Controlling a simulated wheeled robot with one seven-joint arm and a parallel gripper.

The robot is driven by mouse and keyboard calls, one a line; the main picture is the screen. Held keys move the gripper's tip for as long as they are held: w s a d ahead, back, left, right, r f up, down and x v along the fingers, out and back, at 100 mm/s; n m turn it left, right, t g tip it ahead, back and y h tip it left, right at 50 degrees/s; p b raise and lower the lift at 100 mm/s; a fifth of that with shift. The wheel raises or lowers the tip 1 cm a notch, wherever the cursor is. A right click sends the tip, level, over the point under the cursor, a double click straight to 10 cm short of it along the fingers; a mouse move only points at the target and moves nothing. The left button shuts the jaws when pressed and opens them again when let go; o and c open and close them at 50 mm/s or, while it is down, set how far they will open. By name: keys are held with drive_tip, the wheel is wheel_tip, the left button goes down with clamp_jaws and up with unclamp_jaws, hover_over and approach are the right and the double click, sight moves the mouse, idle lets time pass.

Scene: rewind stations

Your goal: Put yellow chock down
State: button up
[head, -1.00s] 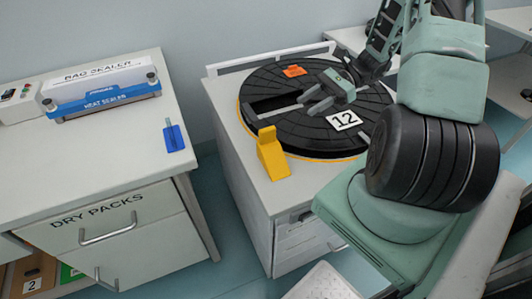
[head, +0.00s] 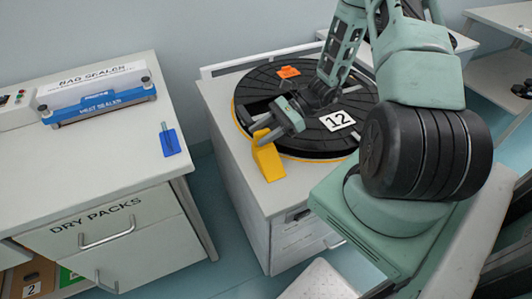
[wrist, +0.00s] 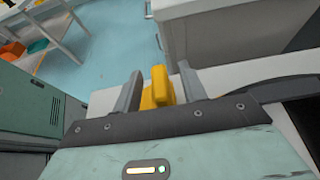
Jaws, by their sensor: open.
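The yellow chock (head: 268,162) stands on the near corner of the white cabinet top, beside the black round turntable (head: 348,143). My gripper (head: 262,134) is at the upper end of the chock, its jaws open. In the wrist view the chock (wrist: 158,86) shows between the two spread grey fingers of my gripper (wrist: 160,76), with a gap visible on the right side. The chock's lower part is hidden behind the gripper body in that view.
The turntable carries an orange piece (head: 289,72) and a card marked 12 (head: 337,120).

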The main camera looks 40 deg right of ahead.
drive_tip(key=shift+a, duration=0.1)
clamp_jaws()
idle(0.3)
